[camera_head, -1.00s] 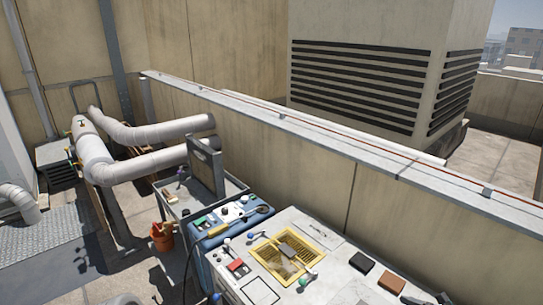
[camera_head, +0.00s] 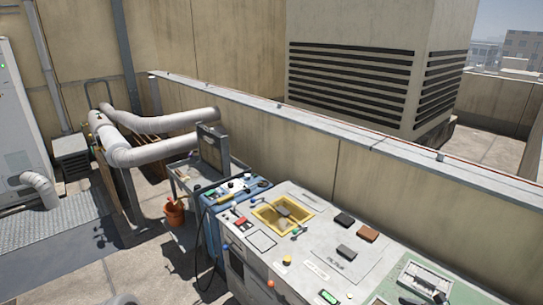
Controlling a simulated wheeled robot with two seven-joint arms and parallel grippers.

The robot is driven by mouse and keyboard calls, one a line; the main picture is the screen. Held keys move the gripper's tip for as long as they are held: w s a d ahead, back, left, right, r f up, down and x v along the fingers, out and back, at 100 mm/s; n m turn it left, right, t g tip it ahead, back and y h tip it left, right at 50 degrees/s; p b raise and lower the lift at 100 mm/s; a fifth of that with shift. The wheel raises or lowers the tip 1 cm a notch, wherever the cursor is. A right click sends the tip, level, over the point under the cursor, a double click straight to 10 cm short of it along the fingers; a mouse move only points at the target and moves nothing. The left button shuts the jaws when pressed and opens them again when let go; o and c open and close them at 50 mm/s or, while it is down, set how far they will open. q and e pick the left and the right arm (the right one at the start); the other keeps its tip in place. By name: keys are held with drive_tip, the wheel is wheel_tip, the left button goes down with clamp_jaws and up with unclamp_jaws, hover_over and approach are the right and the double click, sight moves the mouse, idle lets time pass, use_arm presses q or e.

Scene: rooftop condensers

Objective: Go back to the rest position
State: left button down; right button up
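The task names no object. Only small parts of what look like my own arms show at the bottom edge, one at lower left and one at lower right. No gripper fingers can be made out at either place. I cannot see anything held.
A grey workbench (camera_head: 330,232) with a yellow-framed opening (camera_head: 262,215) stands ahead. Dark and brown blocks (camera_head: 368,234) lie on it. A blue unit (camera_head: 236,190), cart (camera_head: 180,180) and orange bucket (camera_head: 174,213) stand left. A parapet wall (camera_head: 300,135) runs behind. Paved floor (camera_head: 75,275) is clear at lower left.

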drive_tip(key=a+f+g, duration=0.1)
drive_tip(key=a+f, duration=0.1)
drive_tip(key=a+f+n+g, duration=0.1)
drive_tip(key=a+f, duration=0.1)
drive_tip(key=a+f+n+g, duration=0.1)
drive_tip(key=a+f, duration=0.1)
drive_tip(key=shift+s+a+f, duration=0.2)
drive_tip(key=shift+s, duration=0.15)
drive_tip(key=shift+s+a+f+n+g, duration=0.3)
drive_tip(key=shift+a+f, duration=0.1)
drive_tip(key=shift+a, duration=0.1)
drive_tip(key=shift+s+a+f+n+g, duration=0.2)
drive_tip(key=shift+a+f+n+g, duration=0.1)
drive_tip(key=shift+a+f, duration=0.15)
drive_tip(key=s+a+f+n+g+h, duration=0.25)
drive_tip(key=s+a+f+n, duration=0.25)
drive_tip(key=s+a+n, duration=0.55)
drive_tip(key=s+a+f+n+g+h, duration=0.25)
drive_tip(key=s+a+f+n, duration=0.25)
drive_tip(key=s+a+n, duration=0.55)
use_arm(q)
wheel_tip(320, 180, down, 9)
drive_tip(key=w+b, duration=0.1)
drive_tip(key=b, duration=0.7)
drive_tip(key=shift+r+b, duration=0.2)
drive_tip(key=shift+b, duration=0.1)
use_arm(e)
wheel_tip(320, 180, down, 8)
drive_tip(key=a+n, duration=0.1)
